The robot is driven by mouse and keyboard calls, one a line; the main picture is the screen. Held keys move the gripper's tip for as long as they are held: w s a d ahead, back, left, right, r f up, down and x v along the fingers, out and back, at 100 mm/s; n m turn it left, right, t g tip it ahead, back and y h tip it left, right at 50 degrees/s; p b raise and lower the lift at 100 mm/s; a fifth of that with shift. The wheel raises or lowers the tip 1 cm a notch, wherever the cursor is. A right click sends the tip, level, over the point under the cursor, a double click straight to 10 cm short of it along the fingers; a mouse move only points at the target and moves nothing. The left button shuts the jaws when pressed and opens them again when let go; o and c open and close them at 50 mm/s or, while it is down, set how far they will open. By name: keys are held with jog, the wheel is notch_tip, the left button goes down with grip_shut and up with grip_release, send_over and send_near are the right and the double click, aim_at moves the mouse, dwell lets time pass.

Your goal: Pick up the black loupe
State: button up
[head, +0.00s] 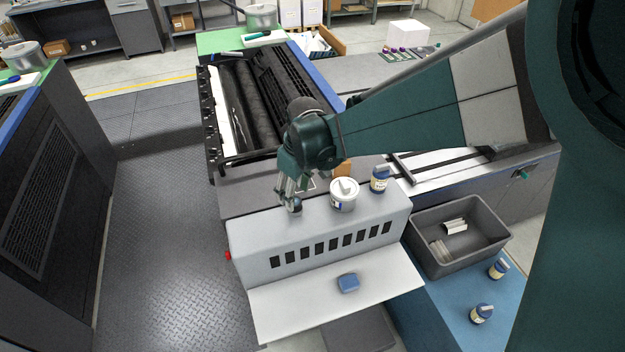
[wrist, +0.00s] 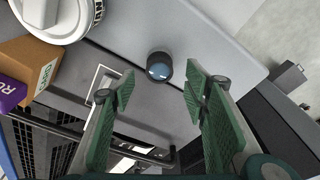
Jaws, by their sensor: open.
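The black loupe (wrist: 159,67) is a short dark cylinder with a bluish lens facing up. It stands on the grey top of the machine unit, near its edge. In the head view the loupe (head: 296,206) sits just below my gripper (head: 287,192) and is partly covered by it. In the wrist view my gripper (wrist: 159,92) is open, with one green finger on each side of the picture. The loupe shows beyond the fingertips, between their lines. No contact with it is visible, and nothing is between the fingers.
A white tub (head: 344,202) and a blue-labelled jar (head: 380,181) stand right of the loupe. A cardboard box (wrist: 28,68) shows left in the wrist view. A blue block (head: 348,283) lies on the white shelf. A grey bin (head: 412,222) stands at right.

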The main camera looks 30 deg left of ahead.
jog(key=shift+f, duration=0.1)
jog(key=shift+w+a+f+p, duration=0.1)
jog(key=shift+a+f+p, duration=0.1)
jog(key=shift+f, duration=1.05)
jog(key=shift+w+a+f+p, duration=0.1)
jog(key=shift+a+f, duration=0.05)
jog(key=shift+f, duration=1.05)
jog(key=shift+s, duration=0.1)
jog(key=c, duration=1)
